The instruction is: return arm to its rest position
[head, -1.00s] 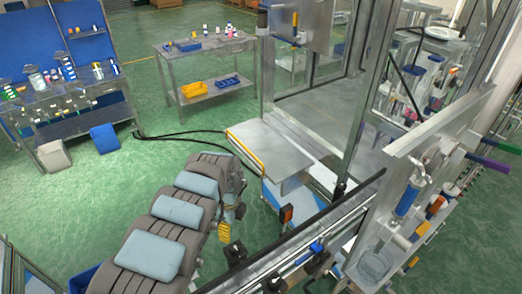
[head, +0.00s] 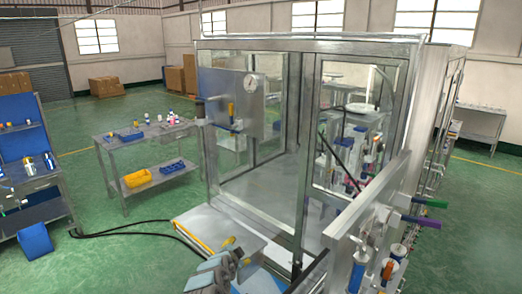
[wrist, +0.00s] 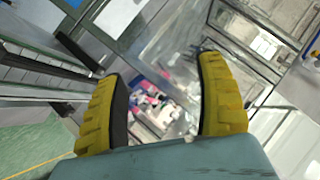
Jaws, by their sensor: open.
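My gripper (wrist: 160,65) shows in the wrist view, with its two yellow ribbed fingers spread wide apart. The jaws are open and nothing is between them. Past the fingers lie a glass-and-metal enclosure and blurred red, white and blue items, all at a distance from the fingertips.
A framed glass enclosure (head: 300,42) fills the middle, with a metal table (head: 215,228) in front. A steel cart (head: 150,137) with yellow (head: 137,178) and blue bins stands left. A blue-panelled bench (head: 20,145) is at far left.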

